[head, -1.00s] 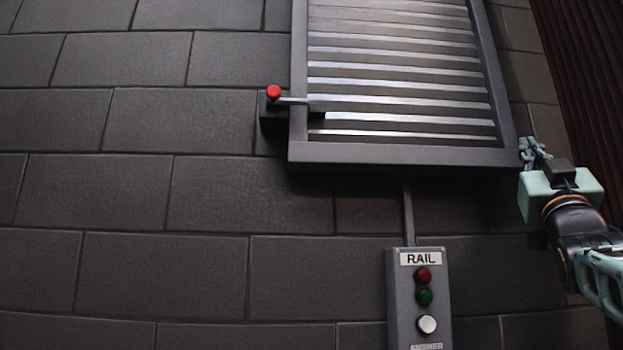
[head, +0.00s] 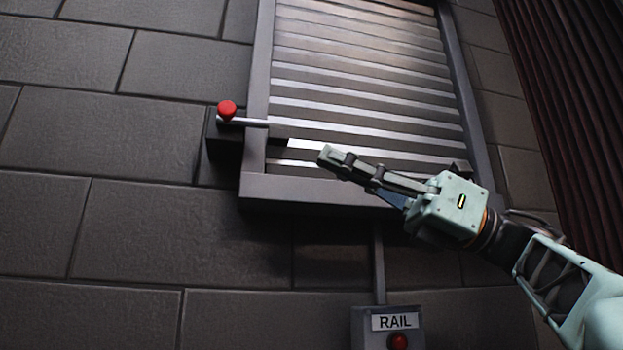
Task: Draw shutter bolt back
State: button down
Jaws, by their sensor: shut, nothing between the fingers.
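The shutter bolt (head: 244,121) is a thin metal rod with a red knob (head: 227,109) at its left end. It runs from a dark block (head: 223,143) on the wall across the left frame post of the slatted shutter (head: 365,75). My gripper (head: 327,155) is shut and empty. Its fingers point left, in front of the lower slats, to the right of and a little below the knob. It is apart from the knob in the picture.
A grey box labelled RAIL (head: 388,332) with a red button (head: 398,341) is below the shutter, cut off by the picture's bottom edge. A conduit (head: 378,262) joins it to the frame. A dark ribbed surface (head: 575,90) stands at the right. The brick wall left of the bolt is clear.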

aim_at(225, 109)
jog(key=p+x, duration=0.3)
jog(key=x, duration=0.9)
jog(key=shift+a+r+p, duration=0.15)
jog(key=shift+r+p, duration=0.1)
jog(key=shift+p, duration=0.05)
jog(key=shift+a, duration=0.1)
jog(key=shift+s+a+f+b, duration=0.1)
jog(key=shift+s+a+b, duration=0.05)
jog(key=shift+a+b, duration=0.6)
jog(key=shift+r, duration=0.35)
jog(key=shift+s, duration=0.1)
